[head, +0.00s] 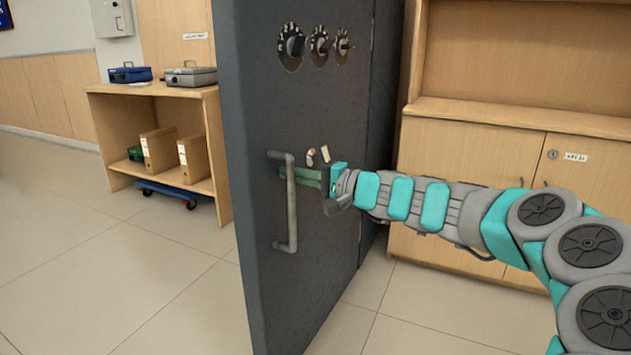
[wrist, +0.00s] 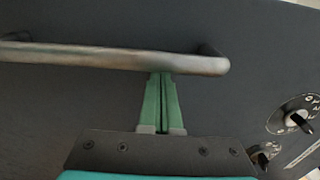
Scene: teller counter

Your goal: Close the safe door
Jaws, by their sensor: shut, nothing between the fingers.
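The safe door (head: 262,110) is a large dark grey panel in the middle of the head view. It stands swung out, with several dials (head: 319,41) near its top. Its grey bar handle (head: 291,210) runs upright on the door face. My gripper (head: 284,172) is at the upper part of the handle, its green fingers pointing left. In the wrist view the fingers (wrist: 161,80) are together with nothing between them, and their tips reach the edge of the handle (wrist: 120,58). I cannot tell whether they touch it. The safe's inside is hidden.
A wooden cabinet (head: 480,185) stands to the right, behind my arm. A wooden shelf unit (head: 160,93) at the left holds a blue cash box (head: 130,73), a grey cash box (head: 191,76) and binders. The tiled floor (head: 110,270) left of the door is clear.

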